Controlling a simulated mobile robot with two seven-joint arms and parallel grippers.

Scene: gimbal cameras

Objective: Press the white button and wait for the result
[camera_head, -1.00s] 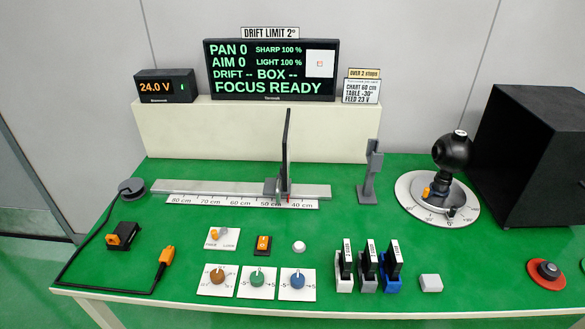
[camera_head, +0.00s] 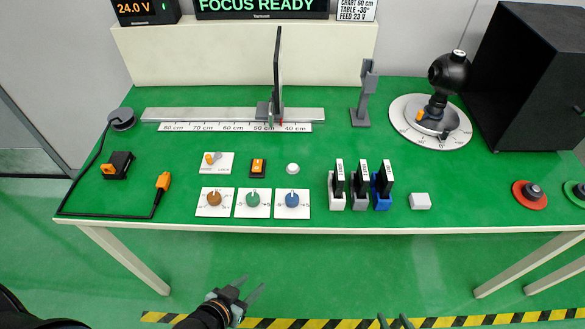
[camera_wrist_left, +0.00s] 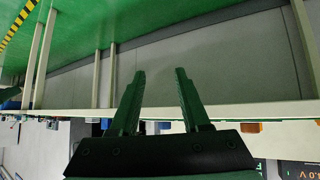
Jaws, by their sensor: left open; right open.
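A round white button (camera_head: 292,169) sits on the green table top (camera_head: 250,140), to the right of a black and orange rocker switch (camera_head: 258,168). Nothing touches it. The black display (camera_head: 262,8) behind it is cut off by the top edge; its green line reads FOCUS READY. My left gripper (camera_head: 251,285) is open and empty in front of the table, below and apart from the button. Its two fingers also show spread in the left wrist view (camera_wrist_left: 160,72). My right gripper (camera_head: 394,318) is open at the bottom edge, with only its fingertips showing.
Three knobs, blue (camera_head: 292,200), green (camera_head: 253,200) and brown (camera_head: 214,199), lie in front of the button. A rail with a plate (camera_head: 230,115) lies behind.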

